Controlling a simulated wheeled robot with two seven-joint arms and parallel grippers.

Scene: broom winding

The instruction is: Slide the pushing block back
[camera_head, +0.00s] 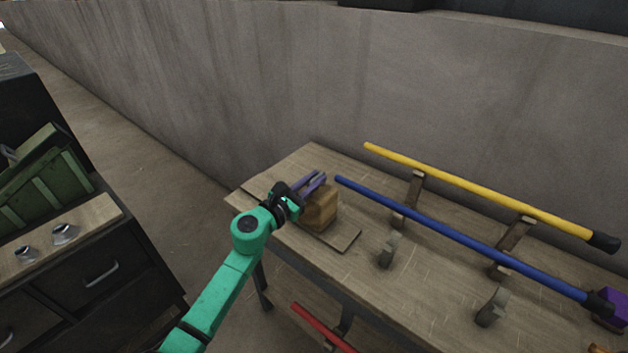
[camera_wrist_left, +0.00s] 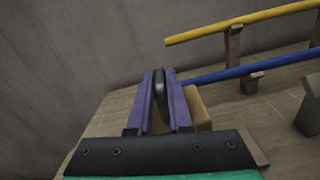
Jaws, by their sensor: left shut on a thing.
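The pushing block (camera_head: 320,210) is a brown wooden block on a thin board (camera_head: 341,236) at the left end of the workbench. It also shows in the left wrist view (camera_wrist_left: 197,106), partly hidden behind my gripper. My left gripper (camera_head: 316,180), with purple fingers, is over the top of the block. In the left wrist view its fingers (camera_wrist_left: 160,75) are closed around a dark, rounded upright piece (camera_wrist_left: 159,92), which looks like the block's handle. How that piece joins the block is hidden. My right gripper does not show.
A blue pole (camera_head: 450,230) and a yellow pole (camera_head: 480,188) lie on wooden supports along the workbench (camera_head: 440,290), right of the block. The wall (camera_head: 400,90) stands behind. A red pole (camera_head: 320,325) is below the front edge. A dark cabinet (camera_head: 95,270) stands at left.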

